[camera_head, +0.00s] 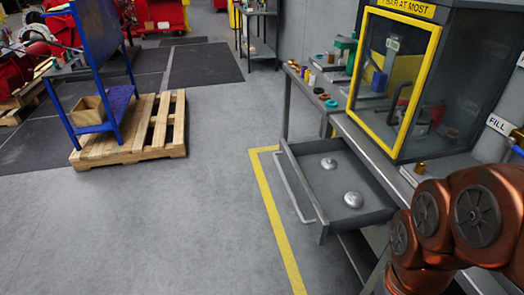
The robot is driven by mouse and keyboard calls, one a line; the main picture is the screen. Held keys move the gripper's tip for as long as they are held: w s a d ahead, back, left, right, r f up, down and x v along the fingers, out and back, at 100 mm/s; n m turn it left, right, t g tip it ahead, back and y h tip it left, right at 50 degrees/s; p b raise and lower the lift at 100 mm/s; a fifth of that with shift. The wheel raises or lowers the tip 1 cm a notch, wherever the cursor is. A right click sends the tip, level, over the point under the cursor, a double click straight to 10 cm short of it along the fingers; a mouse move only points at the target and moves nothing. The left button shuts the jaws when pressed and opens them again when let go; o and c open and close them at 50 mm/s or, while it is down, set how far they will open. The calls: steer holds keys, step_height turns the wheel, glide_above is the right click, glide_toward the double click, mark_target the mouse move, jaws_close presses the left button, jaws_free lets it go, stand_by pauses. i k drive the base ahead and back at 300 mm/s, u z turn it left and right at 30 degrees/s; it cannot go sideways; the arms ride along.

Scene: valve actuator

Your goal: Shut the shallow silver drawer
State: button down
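The shallow silver-grey drawer (327,211) is pulled out from under the grey workbench (350,133). Its bar handle (289,190) runs along its front, facing left over the floor. Two round silver items, one farther back (328,163) and one nearer (353,199), lie inside the drawer. My copper-coloured arm shows at the lower right, to the right of the drawer and apart from the handle. My gripper is not visible in this view.
A yellow-framed cabinet (432,75) stands on the bench above the drawer. Small parts sit on the bench behind. Floor left of the handle is clear, with a yellow line (270,205). A wooden pallet (160,135) and blue cart (112,105) stand farther left.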

mark_target(320, 192)
steer(key=u, duration=0.75)
steer(key=i, duration=0.9)
steer(key=u, duration=1.2)
steer(key=i, duration=0.3)
steer(key=u, duration=0.25)
